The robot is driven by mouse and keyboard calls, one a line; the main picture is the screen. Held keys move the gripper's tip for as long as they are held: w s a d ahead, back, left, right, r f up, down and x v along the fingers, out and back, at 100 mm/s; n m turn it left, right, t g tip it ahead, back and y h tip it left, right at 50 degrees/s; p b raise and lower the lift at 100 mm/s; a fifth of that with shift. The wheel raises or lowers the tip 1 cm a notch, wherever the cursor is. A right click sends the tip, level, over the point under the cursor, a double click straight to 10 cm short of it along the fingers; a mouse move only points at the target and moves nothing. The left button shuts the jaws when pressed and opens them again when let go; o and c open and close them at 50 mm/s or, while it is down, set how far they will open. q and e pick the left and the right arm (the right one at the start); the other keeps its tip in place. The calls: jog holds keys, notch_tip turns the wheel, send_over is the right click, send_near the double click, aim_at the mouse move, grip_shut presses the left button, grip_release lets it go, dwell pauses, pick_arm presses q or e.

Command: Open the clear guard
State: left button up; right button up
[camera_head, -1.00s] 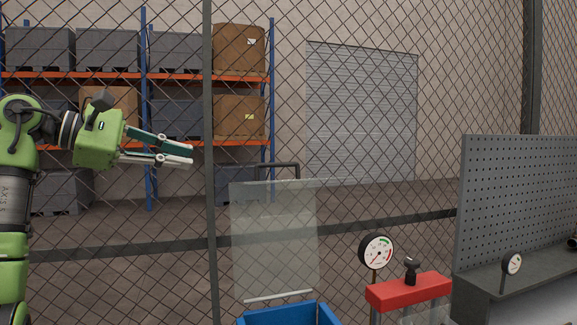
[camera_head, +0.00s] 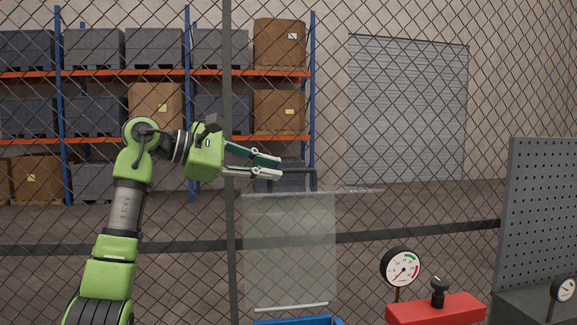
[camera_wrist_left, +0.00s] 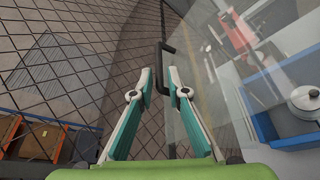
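The clear guard (camera_head: 290,250) is a see-through upright panel in the head view, standing above a blue bin (camera_head: 300,321). A dark handle (camera_head: 315,180) rises from its top edge. In the left wrist view the guard (camera_wrist_left: 225,95) lies to the right, with the dark handle (camera_wrist_left: 160,50) ahead. My left gripper (camera_head: 281,168) reaches in from the left, its fingertips at the handle. In the left wrist view, my left gripper (camera_wrist_left: 160,76) is open, with the handle's bar between its fingertips; contact is unclear. My right gripper is not in view.
A wire mesh fence with a dark post (camera_head: 231,150) stands behind the guard. A red-topped fixture (camera_head: 435,309) and a gauge (camera_head: 401,268) stand to the right. A grey pegboard (camera_head: 545,215) is at the far right. Shelving is beyond the fence.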

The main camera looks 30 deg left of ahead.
aim_at(289, 172)
pick_arm(q)
jog(key=p+x, duration=0.1)
jog(key=x, duration=0.3)
jog(key=shift+w+d, duration=0.25)
jog(key=shift+d, duration=0.05)
jog(key=shift+w+f, duration=0.1)
jog(key=shift+w, duration=0.1)
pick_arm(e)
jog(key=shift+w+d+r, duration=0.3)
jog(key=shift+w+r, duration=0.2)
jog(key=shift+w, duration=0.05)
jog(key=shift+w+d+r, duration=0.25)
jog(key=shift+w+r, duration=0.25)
pick_arm(q)
jog(key=shift+d+f, duration=0.1)
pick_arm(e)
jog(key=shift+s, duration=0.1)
